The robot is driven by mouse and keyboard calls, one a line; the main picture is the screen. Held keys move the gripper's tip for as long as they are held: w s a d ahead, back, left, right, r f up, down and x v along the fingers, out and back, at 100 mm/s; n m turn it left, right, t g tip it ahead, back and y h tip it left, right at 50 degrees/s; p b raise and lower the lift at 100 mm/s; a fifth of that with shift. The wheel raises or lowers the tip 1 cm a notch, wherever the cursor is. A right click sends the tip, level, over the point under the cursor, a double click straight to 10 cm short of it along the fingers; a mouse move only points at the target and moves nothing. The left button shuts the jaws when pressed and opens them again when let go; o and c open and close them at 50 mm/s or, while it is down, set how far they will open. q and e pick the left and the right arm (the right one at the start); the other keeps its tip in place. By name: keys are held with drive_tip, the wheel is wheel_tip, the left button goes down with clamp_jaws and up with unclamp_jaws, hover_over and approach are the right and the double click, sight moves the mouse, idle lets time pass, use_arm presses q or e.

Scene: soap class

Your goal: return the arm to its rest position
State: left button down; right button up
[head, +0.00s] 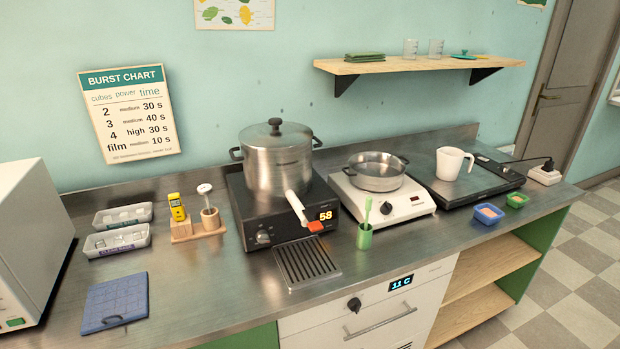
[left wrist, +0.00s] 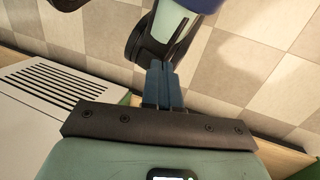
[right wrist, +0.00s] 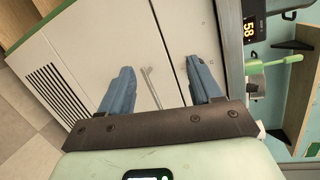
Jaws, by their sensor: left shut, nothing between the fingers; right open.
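Neither arm shows in the head view. My left gripper (left wrist: 164,88) shows in the left wrist view, its two blue fingers together and nothing between them. It is over the checkered floor, with a dark part of my own body close beyond it. My right gripper (right wrist: 160,85) shows in the right wrist view with its blue fingers wide apart and empty. It is in front of the white cabinet front and drawer handle (right wrist: 150,88), below the counter.
The steel counter (head: 190,290) holds a large pot (head: 278,165) on a black burner reading 58, a small pan (head: 376,174) on a white hotplate, and a white mug (head: 450,164). A white appliance (head: 32,240) stands at the left. A green brush (head: 367,212) stands in a green cup.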

drive_tip(key=s+a+f+n+g+y+p, duration=0.1)
drive_tip(key=s+a+f+n+g+p, duration=0.2)
drive_tip(key=s+a+f+g, duration=0.35)
drive_tip(key=s+a+f+n+g+p, duration=0.35)
drive_tip(key=s+a, duration=0.35)
drive_tip(key=s, duration=0.3)
use_arm(q)
wheel_tip(320, 180, up, 13)
drive_tip(key=s+g+p, duration=0.1)
drive_tip(key=p, duration=0.5)
drive_tip(key=shift+d, duration=0.4)
use_arm(e)
drive_tip(key=s+d+f+n+g+h, duration=0.1)
drive_tip(key=s+d+n+g+h, duration=0.2)
drive_tip(key=s+d, duration=0.8)
drive_tip(key=s+g+h, duration=0.1)
drive_tip(key=h, duration=0.1)
drive_tip(key=shift+s+f+n+g+h, duration=0.2)
drive_tip(key=shift+n+g+h, duration=0.1)
drive_tip(key=shift+n+g, duration=0.1)
use_arm(q)
drive_tip(key=shift+r, duration=0.1)
